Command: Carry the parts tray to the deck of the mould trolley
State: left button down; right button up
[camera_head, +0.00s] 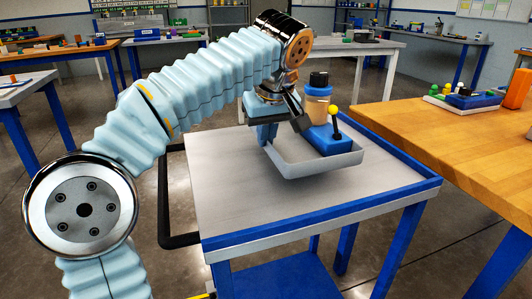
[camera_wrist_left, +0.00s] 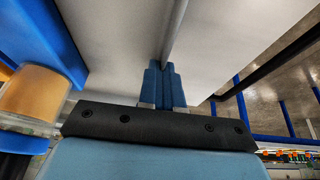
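The grey parts tray (camera_head: 312,165) is over the far right part of the trolley's grey deck (camera_head: 230,195). I cannot tell whether its bottom touches the deck. It carries a blue block (camera_head: 330,143), an amber jar with a black cap (camera_head: 317,103) and a yellow ball on a dark stem (camera_head: 333,110). My left gripper (camera_head: 266,132) is at the tray's left side. In the left wrist view its blue fingers (camera_wrist_left: 166,85) are closed on the thin tray wall (camera_wrist_left: 176,28). My right gripper is in neither view.
A raised blue rim (camera_head: 330,208) edges the trolley deck; the deck's front and left are clear. A black handle (camera_head: 165,200) is at its left. A wooden bench (camera_head: 440,135) with items stands close on the right. A pale table (camera_head: 360,48) is behind.

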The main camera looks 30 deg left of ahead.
aim_at(266, 152)
pick_arm(q)
jog(key=shift+w+a+f, duration=0.25)
jog(key=shift+w+f, duration=0.15)
jog(key=shift+f, duration=0.1)
jog(key=x, duration=0.2)
jog(key=shift+d+f+b, duration=0.15)
jog(key=shift+f+b, duration=0.2)
jog(key=shift+f, duration=0.6)
jog(key=shift+f, duration=0.15)
jog(key=c, duration=1.3)
grip_release()
